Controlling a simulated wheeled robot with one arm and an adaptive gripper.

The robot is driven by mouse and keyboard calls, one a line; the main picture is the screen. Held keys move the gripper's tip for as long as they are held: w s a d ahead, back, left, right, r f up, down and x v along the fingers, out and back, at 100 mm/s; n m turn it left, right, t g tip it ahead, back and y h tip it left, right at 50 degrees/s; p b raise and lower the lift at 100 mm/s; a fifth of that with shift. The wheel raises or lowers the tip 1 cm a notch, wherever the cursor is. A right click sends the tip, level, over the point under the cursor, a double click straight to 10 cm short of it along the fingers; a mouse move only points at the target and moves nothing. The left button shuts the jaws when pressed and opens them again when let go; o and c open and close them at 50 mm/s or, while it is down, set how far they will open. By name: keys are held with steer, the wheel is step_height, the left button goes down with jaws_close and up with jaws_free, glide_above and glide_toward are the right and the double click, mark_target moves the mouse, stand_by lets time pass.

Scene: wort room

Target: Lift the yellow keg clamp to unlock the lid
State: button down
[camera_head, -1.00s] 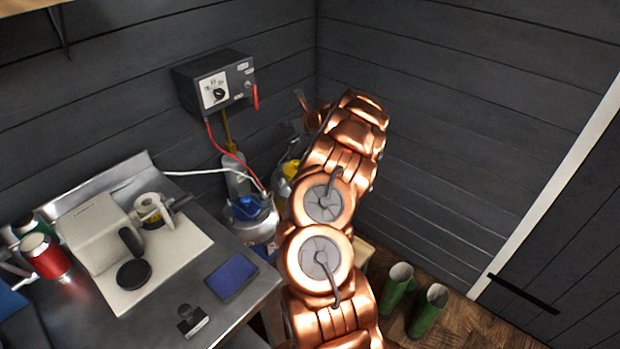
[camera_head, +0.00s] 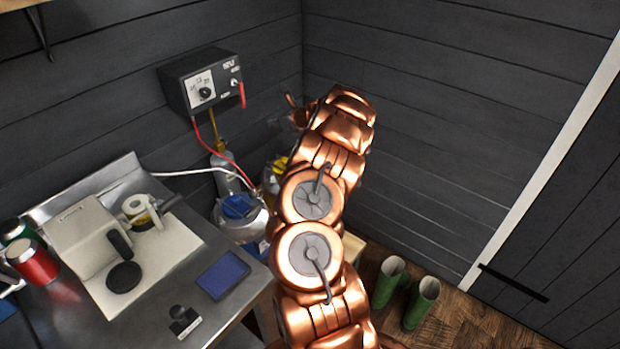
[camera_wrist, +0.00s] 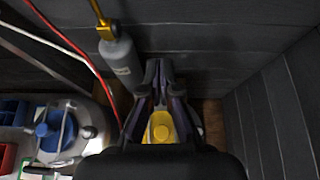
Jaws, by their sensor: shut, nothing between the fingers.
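The yellow keg clamp (camera_wrist: 160,128) shows in the wrist view between the linkages of my gripper (camera_wrist: 158,68), behind the fingertips. The fingertips are together and hold nothing. I cannot tell whether the fingers touch the clamp. In the head view a bit of yellow (camera_head: 280,163) shows on a metal keg (camera_head: 270,184), mostly hidden behind my copper arm. My gripper is not clearly visible there. A second metal keg (camera_head: 240,229) with a blue top (camera_head: 238,206) stands to its left; its blue cap also shows in the wrist view (camera_wrist: 55,130).
A grey gas cylinder (camera_wrist: 121,65) stands by the wall near my fingers. A red hose (camera_wrist: 85,62) and a white hose (camera_head: 190,172) run close by. A control box (camera_head: 205,84) hangs on the wall. A steel bench (camera_head: 190,326) is at left; green boots (camera_head: 420,304) stand at right.

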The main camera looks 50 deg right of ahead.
stand_by(0.3)
steer(key=s+f+b, duration=0.1)
steer(key=s, duration=0.3)
steer(key=s+f+b, duration=0.2)
steer(key=s, duration=0.2)
steer(key=s+f+b, duration=0.1)
steer(key=s+f, duration=0.1)
steer(key=s, duration=0.2)
steer(key=shift+d+f, duration=0.15)
steer(key=shift+d, duration=0.1)
